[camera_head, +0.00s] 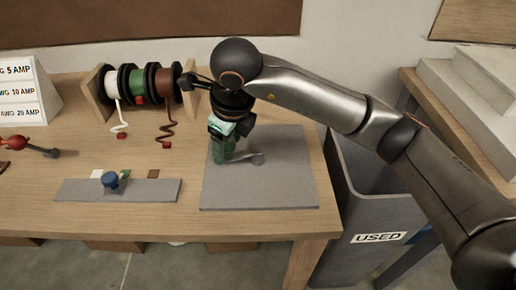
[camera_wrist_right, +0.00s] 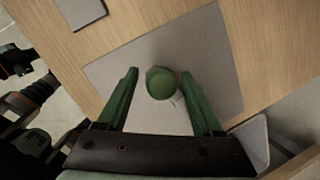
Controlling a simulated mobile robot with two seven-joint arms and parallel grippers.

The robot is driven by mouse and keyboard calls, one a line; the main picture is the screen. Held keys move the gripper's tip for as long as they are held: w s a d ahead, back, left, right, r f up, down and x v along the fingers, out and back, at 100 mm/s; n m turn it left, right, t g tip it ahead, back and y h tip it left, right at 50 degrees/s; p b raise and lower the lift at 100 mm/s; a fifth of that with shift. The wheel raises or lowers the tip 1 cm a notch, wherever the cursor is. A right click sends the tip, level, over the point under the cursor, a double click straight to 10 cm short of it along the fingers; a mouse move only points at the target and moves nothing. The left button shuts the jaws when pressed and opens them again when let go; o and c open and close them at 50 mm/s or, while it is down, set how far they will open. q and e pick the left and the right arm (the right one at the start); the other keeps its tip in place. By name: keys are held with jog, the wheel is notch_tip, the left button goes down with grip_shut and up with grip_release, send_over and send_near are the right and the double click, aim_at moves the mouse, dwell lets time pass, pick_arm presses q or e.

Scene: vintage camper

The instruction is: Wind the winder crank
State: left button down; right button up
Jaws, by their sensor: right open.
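The winder crank (camera_head: 250,158) is a grey arm lying low over a grey mat (camera_head: 290,190) on the wooden table, its rounded end to the right. In the right wrist view, the crank's round green knob (camera_wrist_right: 161,83) stands between the two green fingers of my right gripper (camera_wrist_right: 158,76), with gaps on both sides. A bit of grey crank shows beside the knob. In the head view my right gripper (camera_head: 223,152) points down at the crank's left end and hides the knob there. It is open. My left gripper is not in view.
A wooden rack (camera_head: 95,90) holds white, green and brown wire spools behind the mat. A grey strip (camera_head: 75,190) with a blue knob (camera_head: 110,180) lies to the left. A grey bin marked USED (camera_head: 345,215) stands right of the table.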

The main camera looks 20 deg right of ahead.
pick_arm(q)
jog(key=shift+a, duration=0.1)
pick_arm(e)
jog(key=shift+r, duration=0.1)
jog(key=shift+r+p, duration=1.4)
jog(key=shift+r, duration=1)
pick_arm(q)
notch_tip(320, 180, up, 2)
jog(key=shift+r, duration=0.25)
pick_arm(e)
jog(key=shift+v, duration=0.8)
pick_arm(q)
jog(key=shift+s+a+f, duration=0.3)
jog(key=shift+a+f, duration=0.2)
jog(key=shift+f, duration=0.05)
pick_arm(e)
jog(key=v, duration=1.1)
